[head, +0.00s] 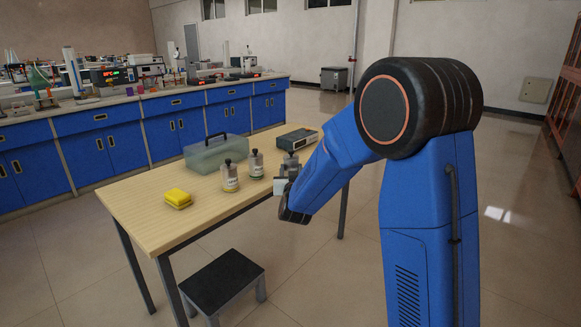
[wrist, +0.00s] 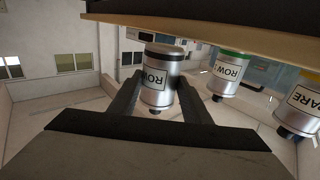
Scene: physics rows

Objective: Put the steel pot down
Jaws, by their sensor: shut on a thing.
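A steel pot (wrist: 160,82) with a dark band and a label reading "ROW" is between the fingers of my gripper (wrist: 157,92). The wrist view shows it upside down. In the head view the held pot (head: 290,160) is at the right front of the wooden table (head: 150,212), partly hidden by my gripper (head: 286,174). I cannot tell whether its base touches the tabletop. A similar pot with a green band (head: 256,164) stands to its left, also in the wrist view (wrist: 229,74). A third pot (head: 230,178) stands further left; its label in the wrist view (wrist: 303,101) ends in "PARE".
A yellow sponge-like block (head: 178,198) lies at the table's left. A greenish box with a handle (head: 216,151) and a dark device (head: 297,138) stand at the back. A black-topped stool (head: 222,281) is in front. Blue lab benches (head: 110,150) line the left side.

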